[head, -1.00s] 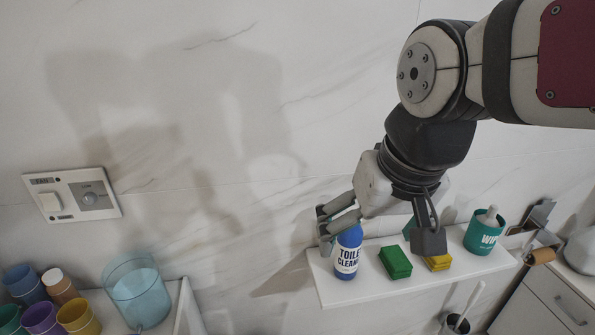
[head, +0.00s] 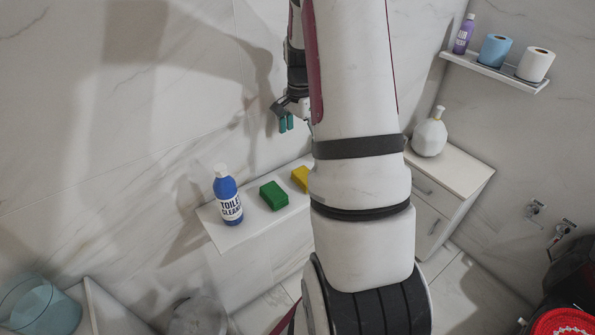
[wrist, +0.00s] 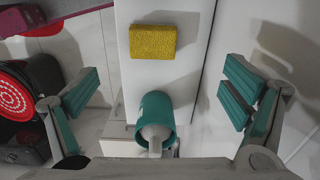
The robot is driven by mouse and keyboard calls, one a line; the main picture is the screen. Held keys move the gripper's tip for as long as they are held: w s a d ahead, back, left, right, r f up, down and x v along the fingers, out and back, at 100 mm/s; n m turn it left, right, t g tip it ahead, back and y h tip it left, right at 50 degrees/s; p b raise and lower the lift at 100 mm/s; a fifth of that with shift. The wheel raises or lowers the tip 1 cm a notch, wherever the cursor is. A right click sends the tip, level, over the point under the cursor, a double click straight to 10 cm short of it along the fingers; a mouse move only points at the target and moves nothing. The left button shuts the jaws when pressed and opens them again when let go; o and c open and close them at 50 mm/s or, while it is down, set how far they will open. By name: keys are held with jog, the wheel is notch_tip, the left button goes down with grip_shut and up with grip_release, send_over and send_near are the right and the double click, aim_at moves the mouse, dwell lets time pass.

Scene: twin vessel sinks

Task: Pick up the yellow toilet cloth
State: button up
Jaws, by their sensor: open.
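The yellow cloth (head: 301,178) is a flat, sponge-like block lying on the white shelf (head: 222,232). In the head view my arm covers its right part. In the wrist view the yellow cloth (wrist: 153,41) shows whole, near the top centre and beyond my fingertips. My gripper (head: 286,123) is above the shelf, apart from the cloth. In the wrist view my gripper (wrist: 160,88) is wide open and empty, its teal-padded fingers on either side of the shelf.
A green block (head: 273,195) and a blue toilet cleaner bottle (head: 228,195) stand left of the cloth. A teal wipes canister (wrist: 155,105) is close to the cloth, between my fingers in the wrist view.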

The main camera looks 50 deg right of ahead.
jog(key=p, duration=0.1)
send_near(303, 173)
jog(key=shift+m, duration=0.3)
notch_tip(303, 173, down, 5)
jog(key=shift+f, duration=0.1)
jog(key=f+p, duration=0.1)
jog(key=f, duration=0.3)
jog(key=shift+s+p, duration=0.35)
jog(key=shift+s, duration=0.05)
jog(key=shift+w+f, duration=0.1)
jog(key=shift+f, duration=0.55)
jog(key=shift+c, duration=0.6)
jog(key=c, duration=1)
